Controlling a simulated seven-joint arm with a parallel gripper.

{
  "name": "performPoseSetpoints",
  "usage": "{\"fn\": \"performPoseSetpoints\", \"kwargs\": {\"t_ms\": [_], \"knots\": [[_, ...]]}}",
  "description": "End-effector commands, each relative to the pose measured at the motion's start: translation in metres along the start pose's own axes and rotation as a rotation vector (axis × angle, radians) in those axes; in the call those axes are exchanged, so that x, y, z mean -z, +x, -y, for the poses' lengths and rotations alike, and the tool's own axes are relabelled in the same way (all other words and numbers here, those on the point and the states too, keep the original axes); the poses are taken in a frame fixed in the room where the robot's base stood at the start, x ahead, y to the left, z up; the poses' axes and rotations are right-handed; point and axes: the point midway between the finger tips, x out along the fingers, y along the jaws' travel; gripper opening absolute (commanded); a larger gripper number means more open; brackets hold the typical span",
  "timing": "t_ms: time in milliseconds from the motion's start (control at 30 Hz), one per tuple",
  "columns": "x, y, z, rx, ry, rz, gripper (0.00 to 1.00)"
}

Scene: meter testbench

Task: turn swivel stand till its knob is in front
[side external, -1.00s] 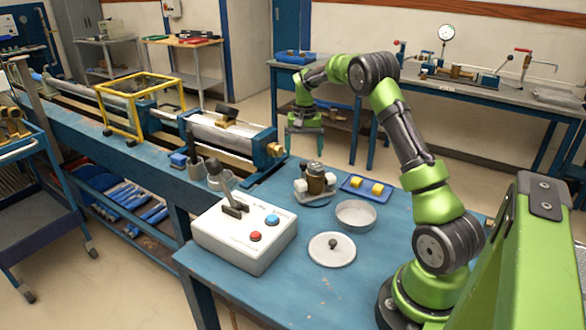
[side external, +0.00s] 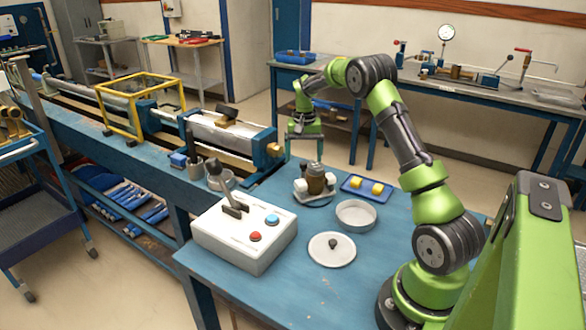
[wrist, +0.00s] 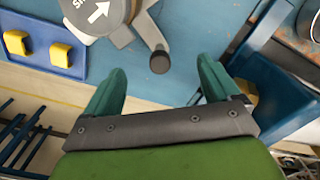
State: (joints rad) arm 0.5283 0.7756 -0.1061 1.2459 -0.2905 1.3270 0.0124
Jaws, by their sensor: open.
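The swivel stand (side external: 313,199) is on the blue bench in the side external view, carrying a brown and grey meter with white fittings. In the wrist view, a grey round cap (wrist: 95,14) with a white arrow and partly cut-off lettering shows at the top. A grey arm of the stand (wrist: 146,28) ends in a dark round knob (wrist: 159,62). My gripper (side external: 304,156) is open and empty, above and behind the stand in the side external view. In the wrist view my gripper's fingers (wrist: 158,76) lie either side of the knob in the picture; contact is not visible.
A blue tray (side external: 345,190) with yellow blocks stands beside the stand. A round metal dish (side external: 356,226), a white lid (side external: 318,256) and a control box (side external: 245,250) with a lever and buttons are nearer the camera.

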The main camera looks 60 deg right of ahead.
Motion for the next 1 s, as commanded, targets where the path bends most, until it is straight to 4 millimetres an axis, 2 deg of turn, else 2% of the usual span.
{"fn": "performPoseSetpoints", "kwargs": {"t_ms": [500,767,900,1000], "knots": [[0.0,0.015,0.0,0.0,0.0,-0.001,0.89],[0.0,0.016,0.0,0.0,0.0,-0.001,0.89],[0.0,0.016,0.0,0.0,0.0,-0.001,0.68],[0.0,0.016,0.0,0.0,0.0,-0.001,0.66]]}}
